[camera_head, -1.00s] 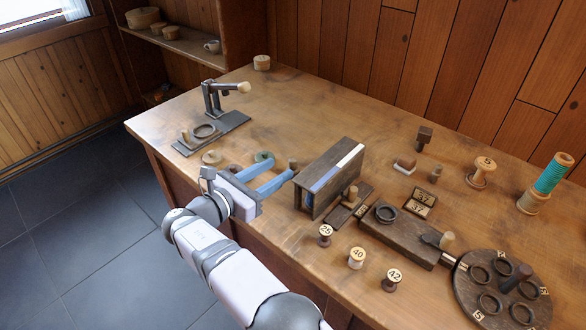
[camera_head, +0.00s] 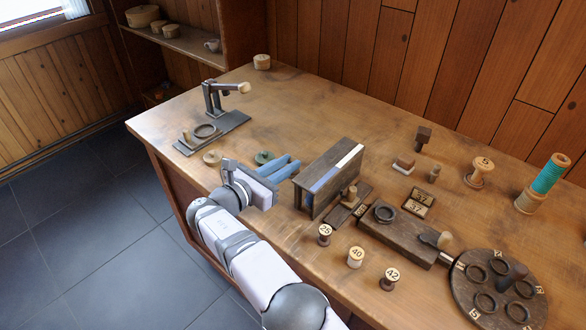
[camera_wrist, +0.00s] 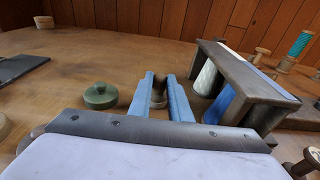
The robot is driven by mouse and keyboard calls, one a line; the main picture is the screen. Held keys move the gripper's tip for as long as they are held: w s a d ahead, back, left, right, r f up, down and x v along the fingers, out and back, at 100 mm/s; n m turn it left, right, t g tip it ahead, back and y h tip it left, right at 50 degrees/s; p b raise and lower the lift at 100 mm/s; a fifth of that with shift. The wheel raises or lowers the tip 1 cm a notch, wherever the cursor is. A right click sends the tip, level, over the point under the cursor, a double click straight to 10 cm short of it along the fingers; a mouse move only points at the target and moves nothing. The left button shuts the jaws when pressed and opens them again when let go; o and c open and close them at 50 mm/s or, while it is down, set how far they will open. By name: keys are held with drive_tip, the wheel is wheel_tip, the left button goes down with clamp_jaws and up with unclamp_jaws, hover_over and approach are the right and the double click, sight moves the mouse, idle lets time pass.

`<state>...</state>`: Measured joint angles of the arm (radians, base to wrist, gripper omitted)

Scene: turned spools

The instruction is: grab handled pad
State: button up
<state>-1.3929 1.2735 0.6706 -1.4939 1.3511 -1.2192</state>
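My gripper (camera_head: 291,165) is low over the bench, left of the dark wooden rack. Its two blue fingers are close together and also show in the wrist view (camera_wrist: 160,75). Between them is a small brown upright piece, apparently the handled pad (camera_wrist: 158,98), filling the narrow gap. The fingers appear shut on it. Its lower part is hidden by the fingers, and the head view hides it behind them. A green round disc with a knob (camera_wrist: 101,95) sits apart, left of the fingers; the head view shows it behind the gripper (camera_head: 263,157).
The dark rack with blue and white strips (camera_head: 328,180) stands close right of my fingers. A pale wooden disc (camera_head: 212,157) and a dark press stand (camera_head: 212,130) are to the left. Numbered spools, such as 25 (camera_head: 324,235), stand near the front edge.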

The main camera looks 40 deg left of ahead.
clamp_jaws()
wheel_tip(320, 180, up, 10)
idle(0.5)
